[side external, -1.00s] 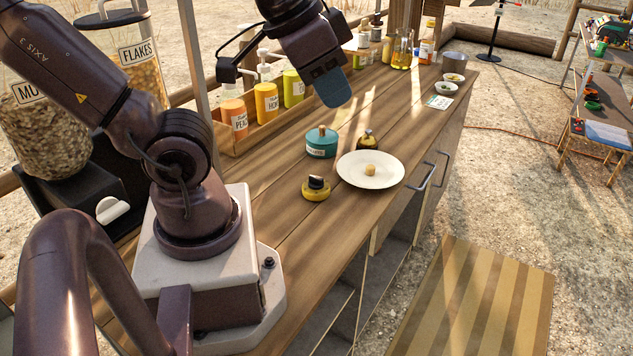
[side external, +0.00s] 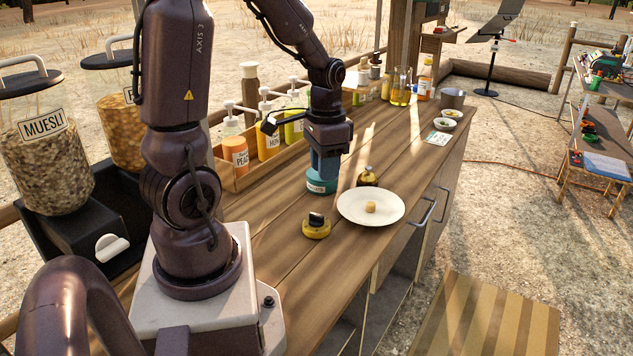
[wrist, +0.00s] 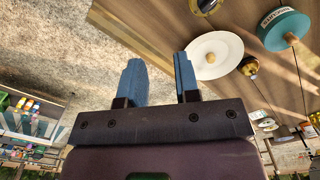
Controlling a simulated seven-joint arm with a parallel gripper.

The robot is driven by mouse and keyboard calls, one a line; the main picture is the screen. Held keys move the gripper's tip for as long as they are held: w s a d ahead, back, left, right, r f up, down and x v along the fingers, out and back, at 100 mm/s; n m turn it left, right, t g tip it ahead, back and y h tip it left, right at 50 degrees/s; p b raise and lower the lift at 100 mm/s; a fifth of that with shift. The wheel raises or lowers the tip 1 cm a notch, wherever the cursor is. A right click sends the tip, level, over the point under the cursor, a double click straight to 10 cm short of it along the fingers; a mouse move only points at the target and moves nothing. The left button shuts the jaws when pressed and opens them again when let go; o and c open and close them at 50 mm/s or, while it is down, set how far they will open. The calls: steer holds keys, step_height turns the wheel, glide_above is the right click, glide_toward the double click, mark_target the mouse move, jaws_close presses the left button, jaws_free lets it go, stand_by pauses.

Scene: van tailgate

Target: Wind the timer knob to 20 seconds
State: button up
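A round yellow piece with a black bar-shaped knob (side external: 316,226) stands on the wooden counter; it looks like the timer, but its markings are too small to read. It shows partly at the top of the wrist view (wrist: 206,5). My gripper (side external: 324,178) points down over the counter, behind the yellow piece in the side view. Its two blue fingers (wrist: 160,75) are apart with nothing between them. A teal round canister (side external: 321,187) shows just below the fingers in the side view, its top hidden; it stands clear of them in the wrist view (wrist: 286,30).
A white plate (side external: 352,213) with a small tan lump is right of the yellow piece. A small dark-and-brass item (side external: 367,177) stands behind the plate. A wooden rack (side external: 243,176) of pump bottles lines the back.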

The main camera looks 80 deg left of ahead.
mark_target(316, 214)
steer(key=a+f+m, duration=0.7)
steer(key=a+f, duration=0.1)
steer(key=f, duration=0.1)
steer(key=shift+a+m, duration=0.25)
steer(key=shift+m, duration=0.15)
steer(key=shift+w+a+m, duration=0.15)
steer(key=shift+a+m, duration=0.05)
steer(key=shift+m, duration=0.7)
steer(key=shift+f, duration=2.7)
steer(key=shift+f, duration=1.55)
steer(key=shift+c, duration=0.3)
steer(key=c, duration=0.4)
